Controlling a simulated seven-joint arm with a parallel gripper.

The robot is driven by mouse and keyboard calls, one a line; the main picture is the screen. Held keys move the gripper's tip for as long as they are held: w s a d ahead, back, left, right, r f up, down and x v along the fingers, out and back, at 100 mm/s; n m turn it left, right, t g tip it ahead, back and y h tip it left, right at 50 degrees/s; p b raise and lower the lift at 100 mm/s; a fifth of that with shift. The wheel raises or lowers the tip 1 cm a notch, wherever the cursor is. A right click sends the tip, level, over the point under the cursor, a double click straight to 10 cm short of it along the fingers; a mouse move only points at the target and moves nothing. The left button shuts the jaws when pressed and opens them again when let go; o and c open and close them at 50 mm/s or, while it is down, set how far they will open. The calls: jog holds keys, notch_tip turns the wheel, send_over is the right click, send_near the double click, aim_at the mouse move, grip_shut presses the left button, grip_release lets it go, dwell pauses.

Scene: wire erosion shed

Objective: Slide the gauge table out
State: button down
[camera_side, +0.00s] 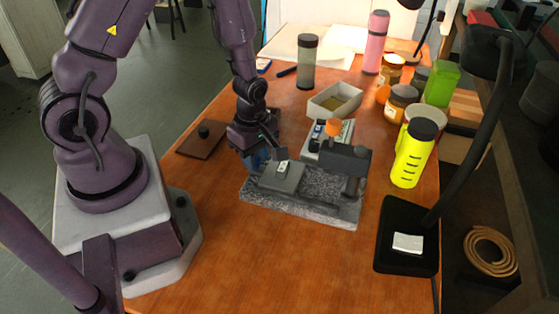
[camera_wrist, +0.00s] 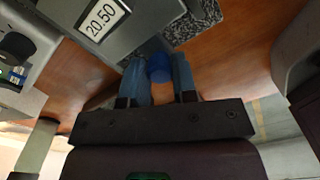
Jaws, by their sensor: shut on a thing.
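The gauge table is a dark grey sliding plate (camera_side: 268,180) on a speckled granite base (camera_side: 315,212) near the middle of the bench in the side view. In the side view my gripper (camera_side: 257,158) is at the plate's far left end, and the knob is mostly hidden there.
A dark grey post and head (camera_side: 347,160) stand at the base's right end. Behind are an orange-knobbed device (camera_side: 333,128) and a grey tray (camera_side: 335,100). A brown board (camera_side: 201,140) lies left of my gripper. A yellow bottle (camera_side: 412,153) stands right.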

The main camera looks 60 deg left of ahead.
jog(key=shift+s+a, duration=0.35)
jog(key=shift+a, duration=0.05)
jog(key=c, duration=0.9)
grip_release()
jog(key=shift+r, duration=0.1)
jog(key=shift+w+r, duration=0.1)
jog(key=shift+r, duration=0.2)
notch_tip(320, 180, up, 12)
jog(key=shift+r, duration=0.1)
